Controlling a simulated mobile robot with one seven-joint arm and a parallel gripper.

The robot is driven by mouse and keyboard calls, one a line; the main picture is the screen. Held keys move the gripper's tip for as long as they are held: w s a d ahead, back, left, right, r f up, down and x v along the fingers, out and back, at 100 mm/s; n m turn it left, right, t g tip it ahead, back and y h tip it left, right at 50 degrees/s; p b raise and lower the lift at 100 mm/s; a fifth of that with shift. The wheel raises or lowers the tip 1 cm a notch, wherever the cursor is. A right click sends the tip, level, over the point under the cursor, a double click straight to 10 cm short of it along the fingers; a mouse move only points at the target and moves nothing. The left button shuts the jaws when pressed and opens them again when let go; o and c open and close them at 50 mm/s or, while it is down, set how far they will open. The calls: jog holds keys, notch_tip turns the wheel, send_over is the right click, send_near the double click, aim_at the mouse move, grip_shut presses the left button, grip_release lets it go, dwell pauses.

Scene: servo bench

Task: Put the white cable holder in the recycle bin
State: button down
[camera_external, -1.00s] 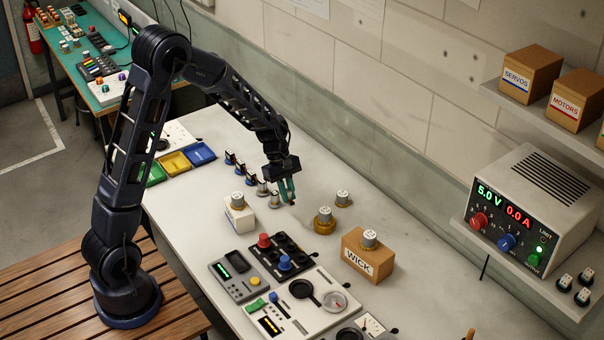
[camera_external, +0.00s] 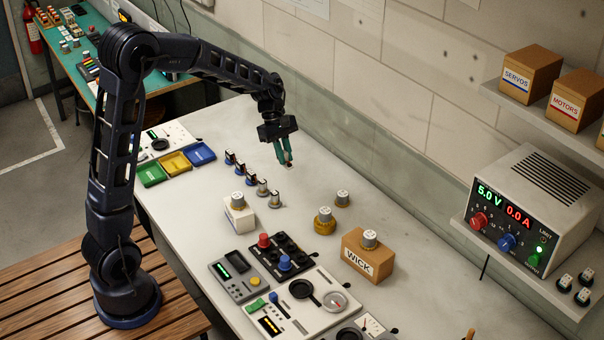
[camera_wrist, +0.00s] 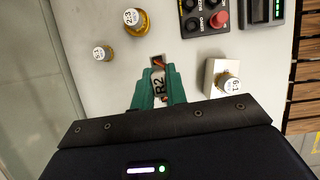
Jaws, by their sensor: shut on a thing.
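My gripper (camera_external: 287,161) has teal fingers and is raised over the bench's back part, pointing down. In the wrist view, my gripper (camera_wrist: 157,88) is shut on a small pale part marked R2 (camera_wrist: 158,82). The fingers hide most of it. In the external view it barely shows between the fingertips. I cannot make out a thing that is plainly a white cable holder; a white block (camera_external: 239,220) with a silver capped part on top stands on the bench, and also shows in the wrist view (camera_wrist: 213,78). No recycle bin can be made out.
Green (camera_external: 152,173), yellow (camera_external: 175,163) and blue (camera_external: 201,153) trays sit at the far left. A row of small parts (camera_external: 251,178) stands near my gripper. A cardboard WICK block (camera_external: 366,258) and control panels (camera_external: 283,257) occupy the right and front.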

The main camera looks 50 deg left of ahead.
jog(key=a+n+t, duration=0.2)
jog(key=a+n, duration=0.4)
jog(key=a, duration=1.6)
jog(key=n+t+y, duration=0.2)
jog(key=n+y, duration=0.1)
jog(key=n, duration=0.4)
send_over(204, 155)
jog(key=s, duration=0.2)
jog(key=f, duration=1.9)
jog(key=shift+w+a+f, duration=0.15)
jog(key=shift+a, duration=0.05)
jog(key=shift+f, duration=0.2)
jog(key=c, duration=1.4)
grip_release()
jog(key=shift+r, duration=0.1)
jog(key=v, duration=1.2)
